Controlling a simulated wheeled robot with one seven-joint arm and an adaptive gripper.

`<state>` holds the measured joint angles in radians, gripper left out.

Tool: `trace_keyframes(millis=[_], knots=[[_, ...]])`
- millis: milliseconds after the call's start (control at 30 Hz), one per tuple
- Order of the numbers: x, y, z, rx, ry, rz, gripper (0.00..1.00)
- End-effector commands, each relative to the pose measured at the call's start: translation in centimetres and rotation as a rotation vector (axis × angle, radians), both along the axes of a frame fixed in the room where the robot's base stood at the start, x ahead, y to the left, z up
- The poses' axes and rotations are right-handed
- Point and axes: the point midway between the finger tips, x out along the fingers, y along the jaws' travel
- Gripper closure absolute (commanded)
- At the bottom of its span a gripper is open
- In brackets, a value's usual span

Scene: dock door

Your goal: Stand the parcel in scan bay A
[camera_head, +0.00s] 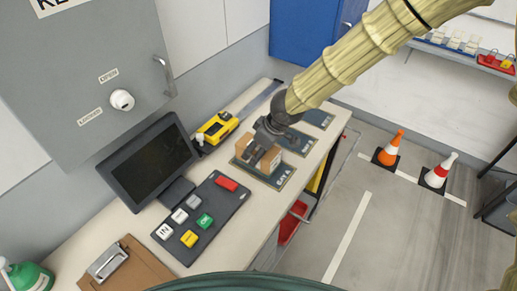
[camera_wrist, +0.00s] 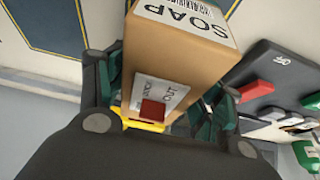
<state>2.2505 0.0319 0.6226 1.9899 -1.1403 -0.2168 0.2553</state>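The parcel (camera_wrist: 180,58) is a brown carton with a white SOAP label on one end and a white label with a red square on a side. My gripper (camera_head: 262,149) has its fingers on both sides of the parcel, which shows brown around them in the head view (camera_head: 271,159). The parcel is over the dark bay A mat (camera_head: 283,183); I cannot tell whether its underside touches the mat. The gripper hides much of the parcel in the head view.
More dark bay mats (camera_head: 318,118) lie farther along the counter (camera_head: 150,232). A yellow scanner (camera_head: 217,127), a keypad panel (camera_head: 203,216) and a monitor (camera_head: 150,160) stand close by. A clipboard (camera_head: 125,268) lies near the front. Cones (camera_head: 389,149) stand on the floor to the right.

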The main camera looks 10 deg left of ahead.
Motion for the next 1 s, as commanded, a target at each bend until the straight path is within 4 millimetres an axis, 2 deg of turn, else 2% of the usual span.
trace_keyframes(millis=[367, 533, 667, 1000], knots=[[0.0, 0.0, 0.1, 0.000, 0.000, 0.000, 0.18], [0.0, -0.2, 0.7, 0.000, 0.000, -0.001, 0.18], [-0.2, -0.8, 2.2, 0.002, -0.001, -0.004, 0.18], [-1.0, -2.7, 7.2, 0.001, -0.003, -0.002, 0.18]])
